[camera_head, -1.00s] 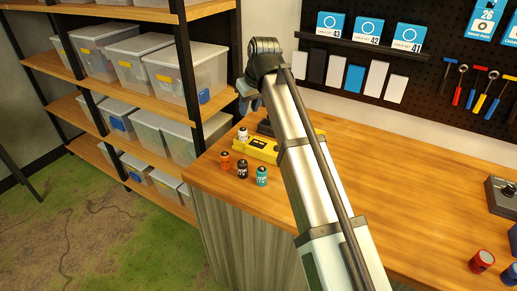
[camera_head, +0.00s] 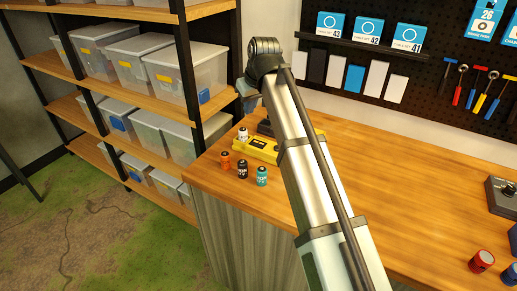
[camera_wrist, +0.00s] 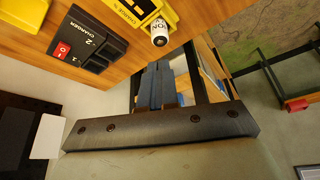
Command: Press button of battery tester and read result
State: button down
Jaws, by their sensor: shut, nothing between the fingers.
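The yellow battery tester (camera_head: 262,149) lies on the wooden bench, partly behind my arm. In the wrist view the tester (camera_wrist: 171,15) is at the top edge, with part of its "CHARGE %" label showing; its button cannot be made out. A white battery (camera_head: 242,134) is at the tester's left end; it also shows in the wrist view (camera_wrist: 159,33). My gripper (camera_wrist: 158,68) is shut and empty, its fingers pointing toward the tester end with the white battery, apart from it. In the head view my wrist is above and behind the tester, and the fingertips are unclear.
Orange (camera_head: 225,159), black (camera_head: 242,169) and teal (camera_head: 262,176) batteries stand in front of the tester. A black charger (camera_wrist: 87,40) with a red switch sits beside it. Shelves with bins (camera_head: 185,75) stand to the left. The bench's middle right is clear.

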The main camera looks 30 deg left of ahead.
dwell(0.7)
jog(key=s+a+f, duration=0.2)
jog(key=s+f, duration=0.2)
jog(key=s, duration=0.1)
jog(key=w+d+r+m+t+h, duration=0.3)
jog(key=w+d+m+t+h, duration=0.3)
jog(key=d, duration=0.4)
jog(key=shift+w+d+m+t+h, duration=0.15)
jog(key=shift+w+m+t+h, duration=0.15)
jog(key=shift+m, duration=0.1)
jog(key=shift+r, duration=0.1)
